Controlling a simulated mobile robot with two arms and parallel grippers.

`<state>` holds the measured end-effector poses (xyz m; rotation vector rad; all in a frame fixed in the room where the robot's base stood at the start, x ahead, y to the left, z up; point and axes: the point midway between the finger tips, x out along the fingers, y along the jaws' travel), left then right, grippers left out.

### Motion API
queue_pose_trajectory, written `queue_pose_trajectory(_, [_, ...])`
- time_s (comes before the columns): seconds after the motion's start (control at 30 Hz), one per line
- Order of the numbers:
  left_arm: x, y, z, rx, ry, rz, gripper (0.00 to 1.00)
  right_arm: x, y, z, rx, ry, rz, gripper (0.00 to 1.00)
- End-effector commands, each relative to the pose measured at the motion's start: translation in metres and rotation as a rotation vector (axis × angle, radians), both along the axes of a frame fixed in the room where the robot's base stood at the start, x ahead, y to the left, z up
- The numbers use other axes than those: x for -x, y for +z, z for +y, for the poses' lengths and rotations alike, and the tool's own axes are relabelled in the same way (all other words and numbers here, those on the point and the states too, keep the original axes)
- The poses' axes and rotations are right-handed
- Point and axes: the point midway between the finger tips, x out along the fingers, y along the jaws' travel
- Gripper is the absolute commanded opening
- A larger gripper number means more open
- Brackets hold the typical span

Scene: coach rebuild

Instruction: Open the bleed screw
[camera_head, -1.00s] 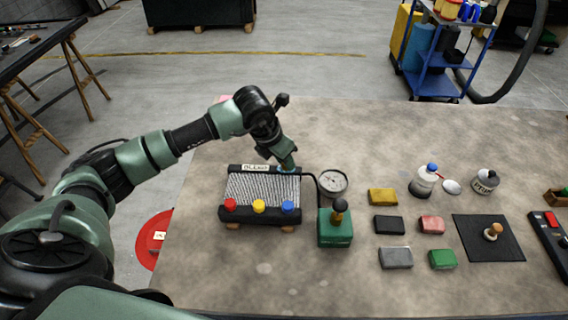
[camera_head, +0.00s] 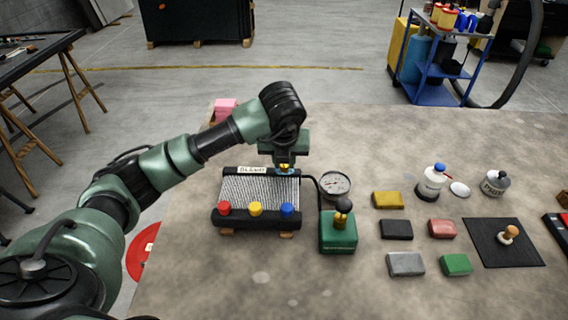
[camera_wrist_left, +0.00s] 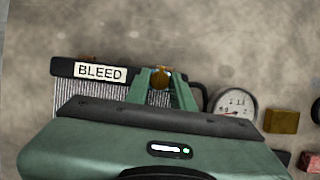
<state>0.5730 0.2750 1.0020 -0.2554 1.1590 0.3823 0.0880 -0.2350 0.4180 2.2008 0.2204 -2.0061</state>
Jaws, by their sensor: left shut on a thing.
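The bleed screw (camera_wrist_left: 160,77) is a small brass-coloured piece at the top edge of the finned radiator block (camera_head: 258,190), just right of the BLEED label (camera_wrist_left: 101,72). The label also shows in the head view (camera_head: 252,170). My left gripper (camera_head: 285,170) points down over the block's back right corner. In the left wrist view its two green fingers (camera_wrist_left: 160,88) are shut on the bleed screw, one on each side. The screw's lower part is hidden. My right gripper is not in view.
Red, yellow and blue knobs (camera_head: 255,209) line the block's front. A round gauge (camera_head: 335,184) and a green box with a dark knob (camera_head: 338,232) stand close on the right. Several coloured blocks, bottles and a black mat (camera_head: 490,252) lie farther right. The front table is clear.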

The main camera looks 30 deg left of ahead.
Motion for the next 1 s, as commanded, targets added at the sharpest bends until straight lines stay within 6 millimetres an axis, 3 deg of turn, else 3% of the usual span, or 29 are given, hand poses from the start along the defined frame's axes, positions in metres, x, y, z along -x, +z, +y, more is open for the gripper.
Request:
queue_pose_trajectory(0.57, [-0.0017, 0.0028, 0.0008, 0.000, 0.036, -0.007, 0.00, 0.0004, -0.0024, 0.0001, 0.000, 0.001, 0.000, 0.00])
queue_pose_trajectory(0.6, [-0.0017, 0.0028, 0.0008, 0.000, 0.036, -0.007, 0.29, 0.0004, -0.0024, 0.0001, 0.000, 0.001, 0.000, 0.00])
queue_pose_trajectory(0.67, [-0.0016, 0.0026, 0.0007, 0.000, 0.036, -0.007, 0.44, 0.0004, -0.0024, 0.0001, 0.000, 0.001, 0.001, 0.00])
queue_pose_trajectory(1.0, [-0.0002, 0.0023, -0.0002, 0.001, 0.033, -0.003, 0.44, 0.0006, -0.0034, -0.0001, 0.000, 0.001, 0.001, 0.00])
